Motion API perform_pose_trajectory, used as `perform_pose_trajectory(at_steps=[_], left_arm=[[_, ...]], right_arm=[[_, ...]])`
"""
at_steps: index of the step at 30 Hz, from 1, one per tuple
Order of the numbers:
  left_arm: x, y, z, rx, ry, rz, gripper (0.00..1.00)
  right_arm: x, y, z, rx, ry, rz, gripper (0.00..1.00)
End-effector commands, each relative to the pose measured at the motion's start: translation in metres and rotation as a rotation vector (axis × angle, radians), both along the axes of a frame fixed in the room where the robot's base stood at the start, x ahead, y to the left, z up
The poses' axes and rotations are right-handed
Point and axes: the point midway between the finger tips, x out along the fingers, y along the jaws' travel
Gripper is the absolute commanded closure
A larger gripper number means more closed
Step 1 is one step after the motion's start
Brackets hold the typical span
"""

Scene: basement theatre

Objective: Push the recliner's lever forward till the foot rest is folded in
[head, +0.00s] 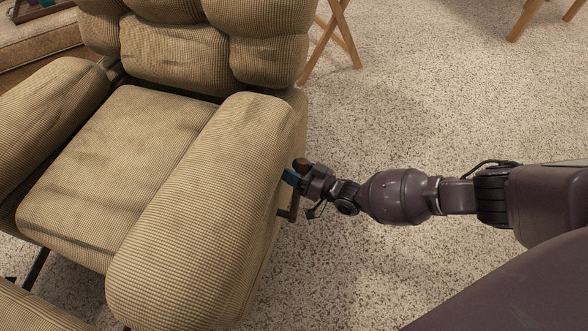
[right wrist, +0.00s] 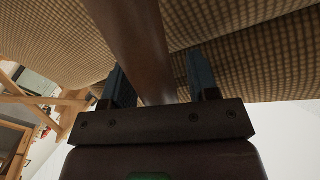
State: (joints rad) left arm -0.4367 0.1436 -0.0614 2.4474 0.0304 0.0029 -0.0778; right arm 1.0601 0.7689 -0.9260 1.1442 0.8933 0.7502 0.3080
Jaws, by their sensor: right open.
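The recliner (head: 190,200) is covered in tan checked cloth and fills the left of the head view. Its foot rest (head: 35,312) shows at the bottom left corner, apart from the seat, with a dark metal link in the gap. The brown lever (right wrist: 137,45) runs between the two blue fingers in the right wrist view. In the head view the lever is mostly hidden by the armrest and gripper. My right gripper (head: 291,176) is open around the lever, at the outer side of the recliner's armrest (head: 205,220). My left gripper is out of view.
Speckled beige carpet (head: 420,90) is clear to the right of the recliner. Wooden legs of a folding stand (head: 343,35) are behind the recliner, and another wooden leg (head: 527,18) is at the top right. A brown upholstered piece (head: 38,45) stands at the top left.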

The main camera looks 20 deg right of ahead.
Motion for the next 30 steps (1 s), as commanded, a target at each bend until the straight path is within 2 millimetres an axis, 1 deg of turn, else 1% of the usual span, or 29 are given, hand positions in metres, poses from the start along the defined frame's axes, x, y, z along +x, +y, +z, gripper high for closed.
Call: perform_pose_trajectory(at_steps=[8,9,11,19,26,30], left_arm=[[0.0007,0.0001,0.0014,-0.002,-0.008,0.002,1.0],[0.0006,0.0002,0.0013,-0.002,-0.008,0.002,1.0],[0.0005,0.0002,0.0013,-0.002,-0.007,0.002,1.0],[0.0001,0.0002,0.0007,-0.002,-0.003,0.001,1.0],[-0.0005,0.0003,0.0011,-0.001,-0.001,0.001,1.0],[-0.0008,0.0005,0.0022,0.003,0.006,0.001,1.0]], right_arm=[[0.0015,0.0009,0.0005,0.001,-0.001,0.0,0.46],[0.0016,0.0009,0.0006,0.001,-0.001,0.0,0.49],[0.0015,0.0008,0.0006,0.001,-0.001,0.0,0.58],[0.0014,0.0008,0.0005,0.001,-0.001,0.0,0.99],[0.0,0.001,0.0009,-0.002,-0.003,0.0,1.0],[-0.0067,0.0027,0.0035,-0.01,-0.015,0.0,1.0]])
